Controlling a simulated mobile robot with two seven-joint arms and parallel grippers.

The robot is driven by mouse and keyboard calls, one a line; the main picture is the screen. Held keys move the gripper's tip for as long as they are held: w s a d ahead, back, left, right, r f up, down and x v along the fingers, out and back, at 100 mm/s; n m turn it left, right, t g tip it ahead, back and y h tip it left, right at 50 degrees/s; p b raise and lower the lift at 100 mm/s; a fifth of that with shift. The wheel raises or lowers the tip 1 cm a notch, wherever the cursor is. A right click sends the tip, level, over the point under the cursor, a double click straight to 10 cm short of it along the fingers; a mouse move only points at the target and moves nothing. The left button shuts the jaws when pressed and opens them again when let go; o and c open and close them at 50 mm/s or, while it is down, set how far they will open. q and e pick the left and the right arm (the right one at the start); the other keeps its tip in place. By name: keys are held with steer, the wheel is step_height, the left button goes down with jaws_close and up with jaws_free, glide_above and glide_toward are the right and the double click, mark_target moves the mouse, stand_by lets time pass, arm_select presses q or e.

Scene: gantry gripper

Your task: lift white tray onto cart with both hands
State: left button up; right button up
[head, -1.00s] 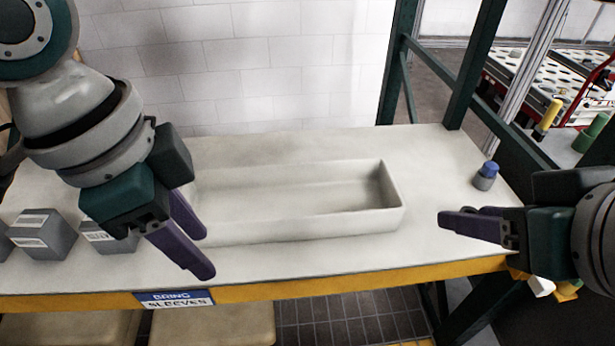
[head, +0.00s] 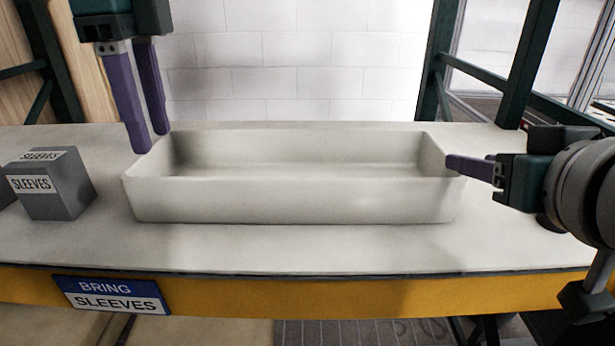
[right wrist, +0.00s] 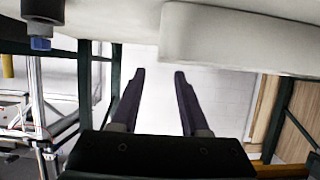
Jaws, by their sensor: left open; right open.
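The white tray (head: 290,199) is long, open-topped and empty, and sits on the white table. My left gripper (head: 149,146) is open, pointing down, with its purple fingers just above the tray's left end. My right gripper (head: 455,165) is at the tray's right end; its fingers overlap the rim there in the head view, and I cannot tell whether they touch it. In the right wrist view my right gripper (right wrist: 159,72) is open with nothing between its fingers, and the tray (right wrist: 215,38) is beside them. No cart can be made out.
A grey box labelled SLEEVES (head: 52,184) stands on the table (head: 300,248) left of the tray. A BRING SLEEVES sign (head: 112,296) hangs on the yellow front edge. Dark green posts (head: 530,60) rise behind the table. Table space in front of the tray is clear.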

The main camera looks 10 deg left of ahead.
mark_target(165, 177)
arm_select(q)
steer(key=shift+f, duration=5)
arm_select(e)
steer(key=shift+x, duration=5)
arm_select(q)
steer(key=shift+c, duration=0.2)
arm_select(e)
steer(key=shift+s, duration=0.1)
steer(key=shift+c, duration=0.2)
arm_select(q)
jaws_close()
arm_select(e)
jaws_close()
arm_select(q)
steer(key=shift+r, duration=0.1)
